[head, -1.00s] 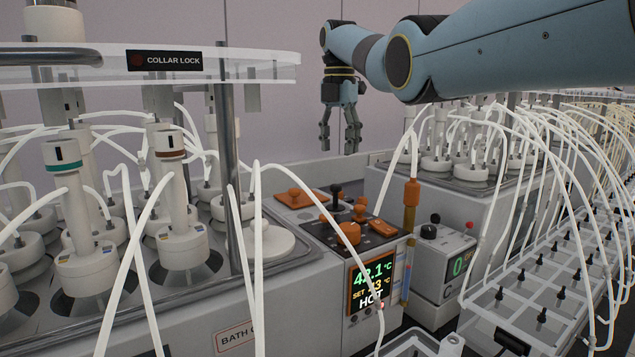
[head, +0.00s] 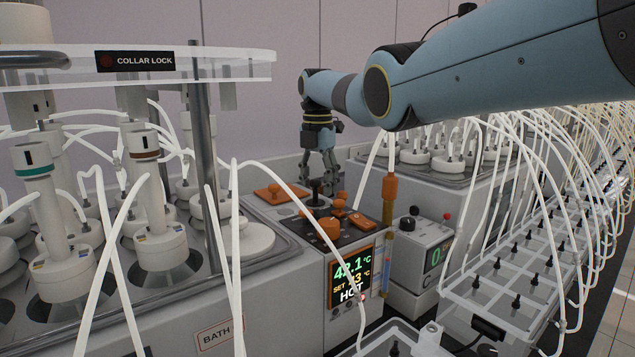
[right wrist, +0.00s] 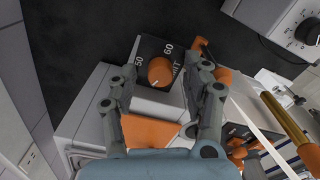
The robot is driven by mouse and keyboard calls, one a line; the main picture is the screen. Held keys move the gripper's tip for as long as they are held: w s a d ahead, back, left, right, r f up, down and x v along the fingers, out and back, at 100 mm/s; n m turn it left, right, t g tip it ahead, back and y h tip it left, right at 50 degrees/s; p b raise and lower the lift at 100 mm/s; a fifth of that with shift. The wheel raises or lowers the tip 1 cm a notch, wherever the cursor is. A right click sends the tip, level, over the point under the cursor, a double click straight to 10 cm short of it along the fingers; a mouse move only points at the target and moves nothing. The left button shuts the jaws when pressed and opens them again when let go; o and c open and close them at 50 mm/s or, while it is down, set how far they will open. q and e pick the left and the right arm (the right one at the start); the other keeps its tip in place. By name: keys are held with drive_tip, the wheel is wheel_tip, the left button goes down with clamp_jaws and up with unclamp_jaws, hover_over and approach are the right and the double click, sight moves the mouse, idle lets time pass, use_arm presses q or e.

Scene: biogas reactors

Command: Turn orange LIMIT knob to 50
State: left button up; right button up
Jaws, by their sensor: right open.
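The orange LIMIT knob (right wrist: 160,72) is in the right wrist view, on a dark panel marked 50 and 60. Its white pointer line points to the lower left in that view, away from both numbers. I cannot pick this knob out in the head view. My right gripper (right wrist: 166,78) is open, its two fingers spread on either side of the knob; whether they touch it is unclear. My left gripper is not in view.
More orange knobs and a black-topped lever stand on the controller top, with a round orange knob (head: 329,229) near its display. An orange-capped tube (head: 389,188) is at its right corner. White hoses (head: 236,250) cross in front. The collar lock plate (head: 140,64) is at left.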

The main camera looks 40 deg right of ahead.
drive_tip(key=c, duration=0.3)
clamp_jaws()
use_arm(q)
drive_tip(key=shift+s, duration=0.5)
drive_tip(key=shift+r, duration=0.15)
use_arm(e)
drive_tip(key=shift+m, duration=0.4)
drive_tip(key=shift+r+m+p, duration=0.1)
drive_tip(key=shift+m+p, duration=0.4)
drive_tip(key=shift+m, duration=0.5)
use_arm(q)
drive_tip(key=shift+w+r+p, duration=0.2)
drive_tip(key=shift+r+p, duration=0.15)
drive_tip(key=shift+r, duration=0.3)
use_arm(e)
drive_tip(key=shift+m, duration=2.2)
drive_tip(key=shift+o, duration=1.5)
unclamp_jaws()
